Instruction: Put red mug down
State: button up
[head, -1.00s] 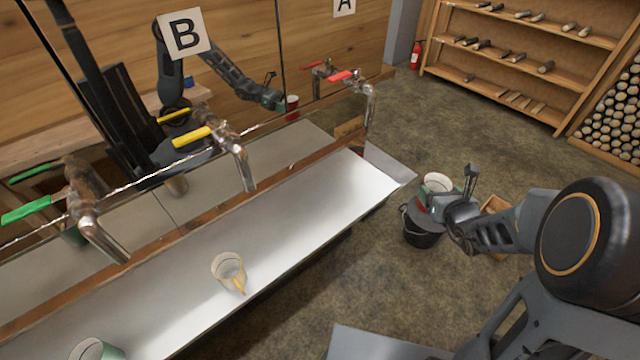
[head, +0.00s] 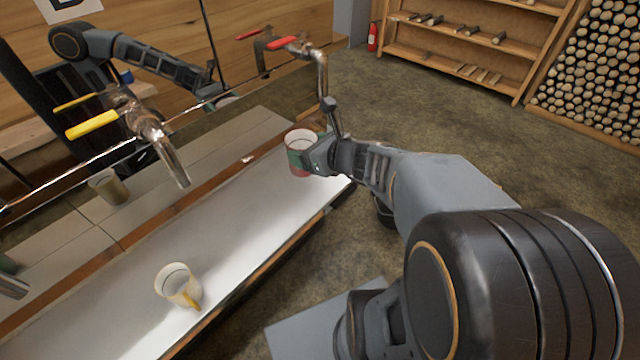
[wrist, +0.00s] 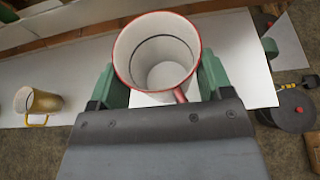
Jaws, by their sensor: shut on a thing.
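The red mug (head: 301,141) has a white inside and a red rim. It is upright between the green fingers of my gripper (head: 306,158), which is shut on it. In the head view it is over the far right end of the pale counter (head: 230,220); I cannot tell whether its base touches the surface. In the wrist view the mug (wrist: 158,52) is between both green fingers, its red handle towards my wrist, and it looks empty.
A yellow-handled mug (head: 178,286) stands nearer on the counter. A red-handled tap (head: 318,75) rises behind the held mug, and a yellow-handled tap (head: 150,135) is further left. The counter between the two mugs is clear. A dark bucket (head: 384,211) stands on the floor.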

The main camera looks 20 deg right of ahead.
jog(key=w+d+f+b, duration=0.1)
jog(key=w+d+f, duration=0.1)
jog(key=d+f, duration=0.1)
jog(key=w+d+f+b, duration=0.1)
jog(key=w+d+f, duration=0.1)
jog(key=f, duration=0.3)
jog(key=w+d+f+b, duration=0.2)
jog(key=w+d+f, duration=0.1)
jog(key=w+f, duration=0.1)
jog(key=shift+w+d+f, duration=0.2)
jog(key=shift+d+f, duration=0.15)
jog(key=shift+f, duration=0.6)
jog(key=shift+f, duration=0.15)
jog(key=shift+f+b, duration=0.1)
jog(key=shift+b, duration=0.3)
jog(key=o, duration=1)
